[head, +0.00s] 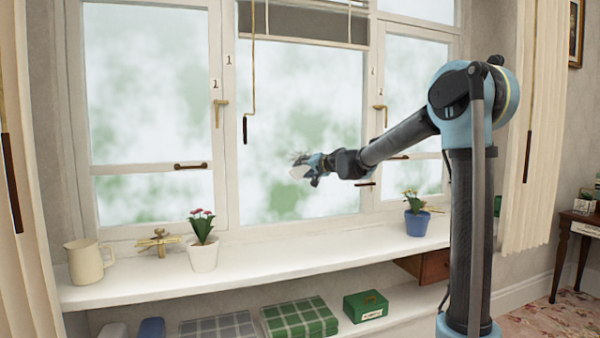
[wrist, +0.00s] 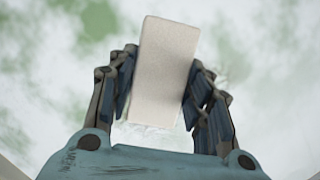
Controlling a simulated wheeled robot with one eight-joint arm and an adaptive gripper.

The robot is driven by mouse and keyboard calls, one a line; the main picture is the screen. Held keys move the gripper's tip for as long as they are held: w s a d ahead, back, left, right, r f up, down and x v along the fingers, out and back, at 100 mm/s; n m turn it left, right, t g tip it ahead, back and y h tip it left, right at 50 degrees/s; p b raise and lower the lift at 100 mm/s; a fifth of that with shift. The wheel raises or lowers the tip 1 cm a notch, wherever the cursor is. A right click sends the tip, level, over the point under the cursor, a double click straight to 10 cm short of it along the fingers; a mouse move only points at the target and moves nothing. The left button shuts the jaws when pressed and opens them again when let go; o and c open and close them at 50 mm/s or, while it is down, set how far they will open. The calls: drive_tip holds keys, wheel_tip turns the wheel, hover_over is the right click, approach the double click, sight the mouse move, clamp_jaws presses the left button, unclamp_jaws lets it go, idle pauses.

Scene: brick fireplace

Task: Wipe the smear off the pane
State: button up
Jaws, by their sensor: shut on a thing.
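My gripper (head: 318,168) reaches in front of the middle window pane (head: 310,105). It is shut on a pale, whitish block (wrist: 165,70), like a sponge or eraser, whose long face shows between the fingers in the wrist view. In the head view the block (head: 299,171) is at the gripper's tip, close to the glass; I cannot tell if it touches. A grey, scribble-like smear (head: 301,158) shows on the pane right by the block. In the wrist view faint pale streaks (wrist: 235,68) show right of the block. The rest of the smear may be hidden behind the block and gripper.
The white sill (head: 330,241) below holds a cream jug (head: 86,262), a brass tap-like piece (head: 158,242), a white flowerpot (head: 203,255) and a blue flowerpot (head: 417,222). A cord with a dark handle (head: 245,130) hangs left of the gripper. Window latches stick out nearby.

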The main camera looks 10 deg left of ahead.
drive_tip(key=shift+w+d, duration=0.15)
drive_tip(key=shift+d, duration=0.1)
drive_tip(key=w+d+r, duration=0.1)
drive_tip(key=w+d, duration=0.4)
drive_tip(key=d, duration=0.3)
drive_tip(key=shift+w+d+r, duration=0.2)
drive_tip(key=shift+d+r, duration=0.05)
drive_tip(key=shift+r, duration=0.1)
drive_tip(key=shift+s+a+r, duration=0.1)
drive_tip(key=shift+s+a, duration=1.7)
drive_tip(key=shift+a, duration=1.15)
drive_tip(key=shift+s+a+f, duration=0.1)
drive_tip(key=shift+s+a, duration=1.65)
drive_tip(key=shift+a, duration=1.2)
drive_tip(key=shift+s+a+r, duration=0.1)
drive_tip(key=shift+s+a, duration=1.7)
drive_tip(key=shift+a, duration=1.15)
drive_tip(key=shift+c, duration=0.3)
drive_tip(key=shift+s+d+r, duration=0.1)
drive_tip(key=shift+r, duration=0.8)
drive_tip(key=shift+w+d, duration=0.55)
drive_tip(key=shift+d, duration=0.2)
drive_tip(key=shift+w+d, duration=0.5)
drive_tip(key=shift+d, duration=0.25)
